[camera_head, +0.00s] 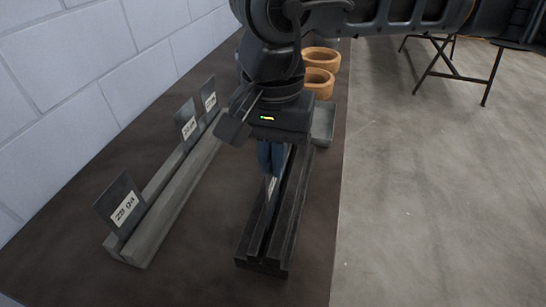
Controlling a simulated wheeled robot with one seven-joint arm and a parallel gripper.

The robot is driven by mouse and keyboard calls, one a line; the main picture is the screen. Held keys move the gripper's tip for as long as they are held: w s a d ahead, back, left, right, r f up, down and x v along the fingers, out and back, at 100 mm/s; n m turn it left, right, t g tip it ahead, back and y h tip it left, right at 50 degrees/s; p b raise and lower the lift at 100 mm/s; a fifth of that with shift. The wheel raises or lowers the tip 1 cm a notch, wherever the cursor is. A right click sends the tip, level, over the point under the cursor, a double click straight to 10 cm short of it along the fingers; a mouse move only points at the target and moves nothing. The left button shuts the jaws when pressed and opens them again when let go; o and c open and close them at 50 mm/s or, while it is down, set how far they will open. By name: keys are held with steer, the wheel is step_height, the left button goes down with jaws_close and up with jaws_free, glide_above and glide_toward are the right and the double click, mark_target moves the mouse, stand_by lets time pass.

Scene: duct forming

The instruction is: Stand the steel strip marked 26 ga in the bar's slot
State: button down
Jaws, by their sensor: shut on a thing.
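My gripper (269,172) points down over the dark slotted bar (284,242) and is shut on a thin steel strip (270,190). The strip shows as a narrow, pale edge below the fingertips, in line with the bar's slot. Whether its lower edge is inside the slot or just above it is hard to tell. Its gauge mark cannot be read. The gripper body and arm hide the far end of the bar.
A grey rack (178,190) at left holds labelled steel plates: one in front (121,205), others farther back (187,124) (209,97). Their marks are hard to read. Two tan bowls (320,57) (318,82) and a grey tray (323,125) stand behind my gripper. A block wall borders the left.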

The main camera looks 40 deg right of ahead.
steer(key=shift+f+b, duration=1.2)
steer(key=shift+b, duration=0.15)
steer(key=c, duration=1.2)
jaws_free()
step_height(320, 180, up, 8)
steer(key=shift+f+b, duration=0.15)
steer(key=shift+b, duration=0.4)
steer(key=shift+a, duration=0.1)
